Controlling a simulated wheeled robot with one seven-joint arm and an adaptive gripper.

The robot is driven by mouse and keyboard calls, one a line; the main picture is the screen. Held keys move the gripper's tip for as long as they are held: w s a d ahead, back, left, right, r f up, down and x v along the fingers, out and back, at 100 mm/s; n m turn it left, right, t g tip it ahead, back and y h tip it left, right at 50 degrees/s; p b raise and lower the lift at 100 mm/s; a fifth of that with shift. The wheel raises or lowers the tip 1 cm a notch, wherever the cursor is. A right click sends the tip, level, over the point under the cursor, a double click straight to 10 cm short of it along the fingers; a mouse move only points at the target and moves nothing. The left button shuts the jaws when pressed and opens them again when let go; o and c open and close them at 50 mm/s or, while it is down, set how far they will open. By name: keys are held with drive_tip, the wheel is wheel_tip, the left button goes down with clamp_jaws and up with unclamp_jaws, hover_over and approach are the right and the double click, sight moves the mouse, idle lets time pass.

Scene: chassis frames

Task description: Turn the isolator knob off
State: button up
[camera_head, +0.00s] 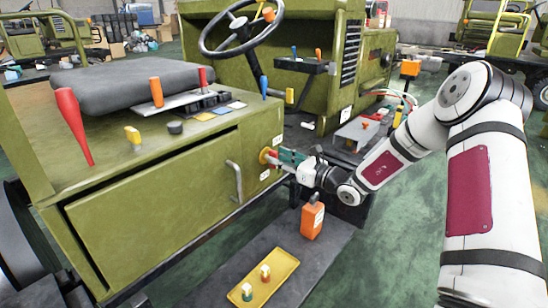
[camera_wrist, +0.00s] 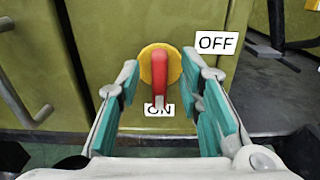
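The isolator knob (camera_wrist: 159,72) is a red handle on a round yellow plate (camera_wrist: 174,64), set in the green chassis panel. Its handle points down, its lower end over the white ON label (camera_wrist: 158,110). The white OFF label (camera_wrist: 217,42) is to the upper right of the plate. My gripper (camera_wrist: 167,85) is open, with one teal-padded finger on each side of the handle and gaps showing between. In the head view, my gripper (camera_head: 284,160) is at the side panel, in front of the knob (camera_head: 267,156), which it partly covers.
A grey door handle (camera_head: 235,181) sticks out left of the knob and also shows in the wrist view (camera_wrist: 28,122). An orange bottle (camera_head: 312,221) and a yellow tray (camera_head: 262,281) are on the dark platform below. Levers stand on the chassis top, including a red one (camera_head: 73,125).

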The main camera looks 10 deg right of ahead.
drive_tip(key=shift+x, duration=1.45)
clamp_jaws()
